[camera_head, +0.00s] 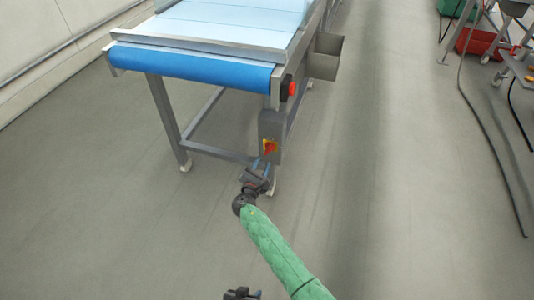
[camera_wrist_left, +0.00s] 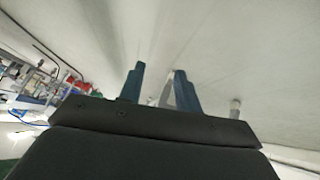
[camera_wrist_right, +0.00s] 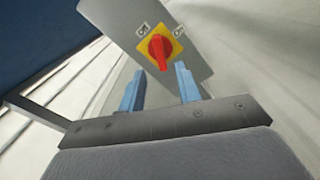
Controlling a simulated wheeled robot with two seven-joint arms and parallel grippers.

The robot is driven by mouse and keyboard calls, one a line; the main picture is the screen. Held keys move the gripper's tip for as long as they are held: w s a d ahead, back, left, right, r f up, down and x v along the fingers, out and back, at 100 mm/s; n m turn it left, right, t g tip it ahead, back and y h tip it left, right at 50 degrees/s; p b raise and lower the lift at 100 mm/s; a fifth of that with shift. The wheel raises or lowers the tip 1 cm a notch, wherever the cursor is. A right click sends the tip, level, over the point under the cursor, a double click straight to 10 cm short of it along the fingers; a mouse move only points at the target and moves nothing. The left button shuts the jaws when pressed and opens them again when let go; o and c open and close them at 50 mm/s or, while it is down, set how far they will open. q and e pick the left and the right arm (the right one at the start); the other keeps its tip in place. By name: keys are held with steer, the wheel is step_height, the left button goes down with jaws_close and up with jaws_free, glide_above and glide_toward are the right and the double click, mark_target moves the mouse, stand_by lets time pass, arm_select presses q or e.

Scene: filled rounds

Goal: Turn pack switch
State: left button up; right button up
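The pack switch is a red rotary knob (camera_wrist_right: 159,49) on a yellow plate, mounted on a grey box (camera_wrist_right: 118,14). Labels reading Off and On sit on either side of the plate. In the head view the switch (camera_head: 269,146) is on the conveyor's near right leg. My right gripper (camera_head: 262,164) is just in front of and below it. In the right wrist view its blue fingers (camera_wrist_right: 159,68) are apart, with the knob beyond the gap and nothing between them. My left gripper (camera_head: 241,294) is low at the bottom edge; its fingers (camera_wrist_left: 159,68) are apart and empty.
The conveyor with a blue belt end (camera_head: 190,66) stands above the switch box. A red round button (camera_head: 292,89) and a grey metal bin (camera_head: 325,56) are on its right side. Cables (camera_head: 482,120) lie on the floor at right.

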mark_target(268, 153)
steer(key=x, duration=0.6)
steer(key=shift+w+d, duration=0.1)
steer(key=shift+w, duration=0.2)
jaws_close()
